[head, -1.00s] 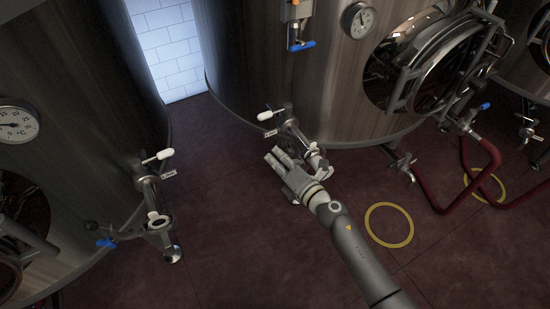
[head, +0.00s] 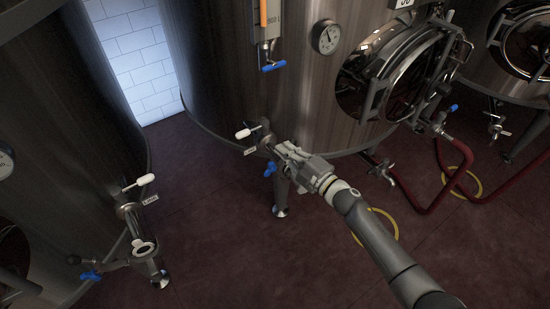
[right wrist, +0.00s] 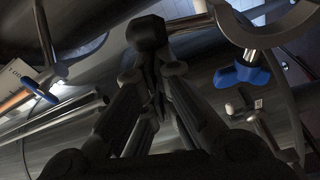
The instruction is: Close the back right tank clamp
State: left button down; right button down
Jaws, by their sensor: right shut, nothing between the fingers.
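The back tank (head: 250,75) carries an outlet valve with a white handle (head: 247,132) low on its front. A clamp with a blue wing nut (head: 270,169) hangs at this outlet, partly hidden by my right gripper (head: 280,150). In the right wrist view, a curved metal clamp part (right wrist: 268,35) and its blue wing nut (right wrist: 243,72) are at the upper right, beside the fingers. My right gripper (right wrist: 152,75) is shut and empty, with its fingertips close to the outlet. Whether it touches the clamp cannot be told. My left gripper is out of view.
The left tank (head: 70,120) has an outlet with a white handle (head: 138,182), a clamp ring (head: 145,247) and a blue wing nut (head: 92,275). Red hoses (head: 440,190) run along the floor at the right. Open floor (head: 230,260) lies in front of the outlets.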

jog(key=w+d+f+m+t+b, duration=0.1)
jog(key=w+d+f+m+b, duration=0.2)
jog(key=d+f+m+b, duration=0.1)
jog(key=w+d+f+m+t+h+b, duration=0.1)
jog(key=w+d+f+m+b, duration=0.2)
jog(key=d+f+m+b, duration=0.2)
jog(key=shift+w+d+m+b, duration=0.35)
jog(key=shift+d+m+b, duration=0.85)
jog(key=shift+m, duration=0.8)
jog(key=shift+d, duration=0.1)
